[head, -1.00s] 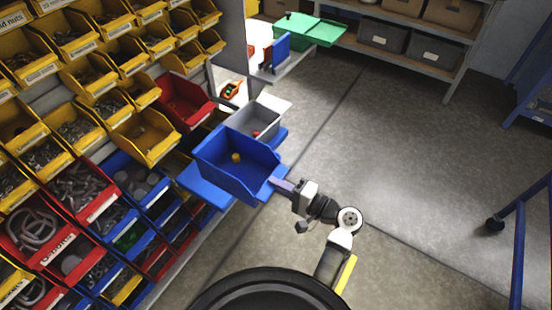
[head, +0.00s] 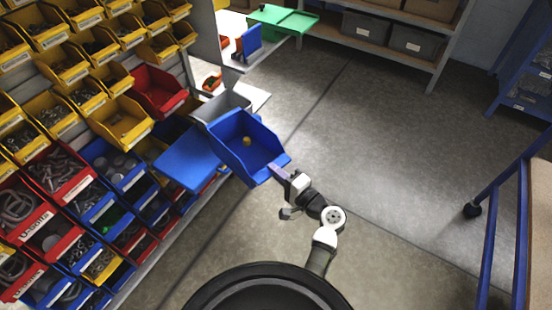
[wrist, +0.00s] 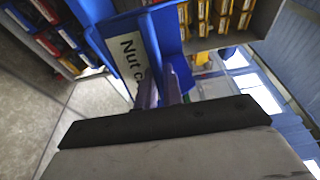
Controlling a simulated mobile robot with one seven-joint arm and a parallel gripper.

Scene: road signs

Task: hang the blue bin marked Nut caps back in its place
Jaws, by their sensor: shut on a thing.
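The blue bin (head: 262,172) is held up in the air at the right of the wall of bins, tilted, with a small yellow thing (head: 247,141) inside. My gripper (head: 280,173) is shut on its front edge. The rack of yellow, red and blue bins is at the left. A dark gap (head: 172,131) shows beside a yellow bin (head: 120,120); I cannot tell if it is an empty place.
A flat blue tray or shelf (head: 188,160) juts out left of the held bin. A grey bin (head: 222,104) is just behind it. A green tray (head: 284,19) stands on a far shelf. A blue-framed cart (head: 490,235) is at the right. Open floor (head: 390,150) lies between.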

